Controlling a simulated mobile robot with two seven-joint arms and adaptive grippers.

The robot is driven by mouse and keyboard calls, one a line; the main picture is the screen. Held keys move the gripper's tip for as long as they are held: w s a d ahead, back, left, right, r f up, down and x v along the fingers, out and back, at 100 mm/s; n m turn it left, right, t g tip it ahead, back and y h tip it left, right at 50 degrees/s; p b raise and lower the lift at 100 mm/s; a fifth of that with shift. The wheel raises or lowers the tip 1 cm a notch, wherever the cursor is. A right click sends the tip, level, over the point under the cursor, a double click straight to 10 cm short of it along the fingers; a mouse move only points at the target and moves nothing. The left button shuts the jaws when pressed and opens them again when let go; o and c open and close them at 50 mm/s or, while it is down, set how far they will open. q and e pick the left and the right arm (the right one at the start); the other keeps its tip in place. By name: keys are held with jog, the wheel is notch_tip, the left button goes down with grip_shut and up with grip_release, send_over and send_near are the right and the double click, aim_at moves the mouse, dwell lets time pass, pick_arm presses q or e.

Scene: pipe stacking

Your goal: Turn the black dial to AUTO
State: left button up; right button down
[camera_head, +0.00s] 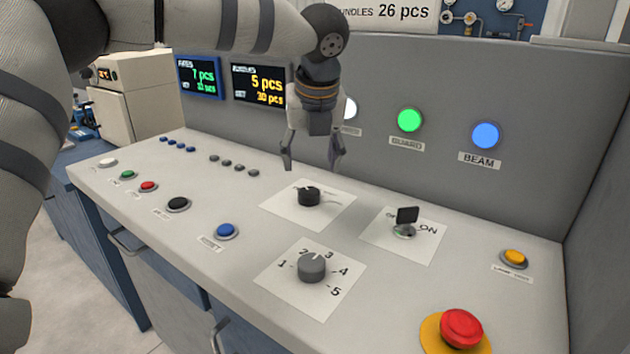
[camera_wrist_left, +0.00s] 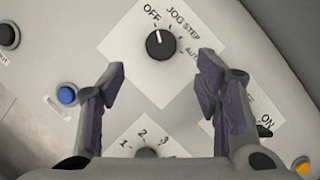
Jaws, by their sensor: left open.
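The black dial (camera_head: 309,196) sits on a white label plate on the sloping console. In the left wrist view the dial (camera_wrist_left: 160,45) shows a white pointer line aimed up and slightly left, near OFF. The marks OFF, JOG, STEP and AUTO run clockwise around it, with AUTO to its right. My left gripper (camera_head: 313,165) is open and empty, pointing down above the dial and apart from it. In the left wrist view its fingers (camera_wrist_left: 160,85) stand wide apart, with the dial ahead between them. My right gripper is in neither view.
A grey numbered knob (camera_head: 312,266) is in front of the dial. A key switch (camera_head: 406,219) stands to its right and a blue button (camera_head: 226,231) to its left. A red emergency button (camera_head: 461,328) is at front right. The console's upright panel (camera_head: 560,120) rises behind.

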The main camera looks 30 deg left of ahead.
aim_at(309, 191)
pick_arm(q)
jog(key=x, duration=0.9)
jog(key=shift+w, duration=0.1)
jog(key=c, duration=1.2)
